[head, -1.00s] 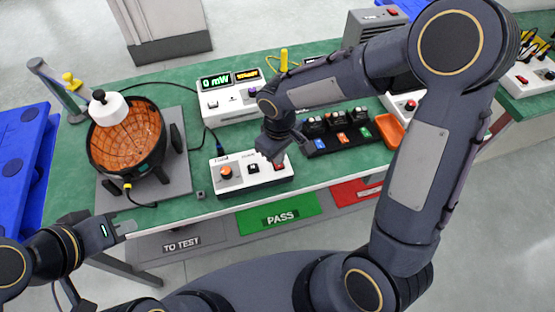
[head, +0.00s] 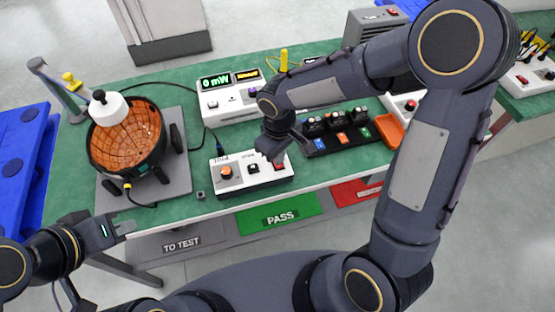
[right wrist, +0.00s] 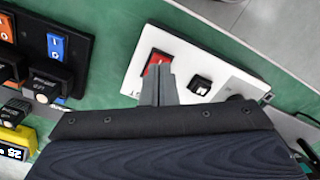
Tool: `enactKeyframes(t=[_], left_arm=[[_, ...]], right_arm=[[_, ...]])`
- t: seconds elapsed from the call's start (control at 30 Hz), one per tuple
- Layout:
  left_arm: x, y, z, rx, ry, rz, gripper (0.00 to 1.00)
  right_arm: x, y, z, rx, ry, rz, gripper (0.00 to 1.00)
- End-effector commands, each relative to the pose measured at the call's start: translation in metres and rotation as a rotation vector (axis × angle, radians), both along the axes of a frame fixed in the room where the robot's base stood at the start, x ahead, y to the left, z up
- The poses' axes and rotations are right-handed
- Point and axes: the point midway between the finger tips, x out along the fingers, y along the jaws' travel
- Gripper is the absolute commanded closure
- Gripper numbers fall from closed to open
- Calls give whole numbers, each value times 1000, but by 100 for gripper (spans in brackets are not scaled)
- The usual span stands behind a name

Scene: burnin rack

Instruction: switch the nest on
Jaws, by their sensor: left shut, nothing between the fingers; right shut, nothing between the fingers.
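A white control box (head: 262,184), which may be the nest, stands at the table's front edge. It has an orange knob (head: 226,172), a black square part (head: 253,168) and a red rocker switch (head: 280,167). The switch (right wrist: 155,60) also shows in the right wrist view, partly covered by my fingers. My right gripper (head: 274,157) is shut and empty, its tips at the red switch; I cannot tell whether they touch it. My left gripper (head: 130,227) is shut and empty, off the table's front left edge, far from the box.
A black panel (head: 337,140) with blue, orange and green rockers lies right of the box, beside an orange tray (head: 390,130). A white meter (head: 228,104) with lit displays stands behind. A round orange-lined vessel (head: 126,141) stands left. Cables cross the bench.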

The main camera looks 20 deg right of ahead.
Motion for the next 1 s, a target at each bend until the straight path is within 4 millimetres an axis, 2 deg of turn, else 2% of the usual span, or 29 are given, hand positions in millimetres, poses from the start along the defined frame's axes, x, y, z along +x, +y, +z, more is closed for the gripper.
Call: enactKeyframes(t=[1.0], left_arm=[[0,0,-9,0,0,0,100]], right_arm=[[0,0,-10,0,0,0,100]])
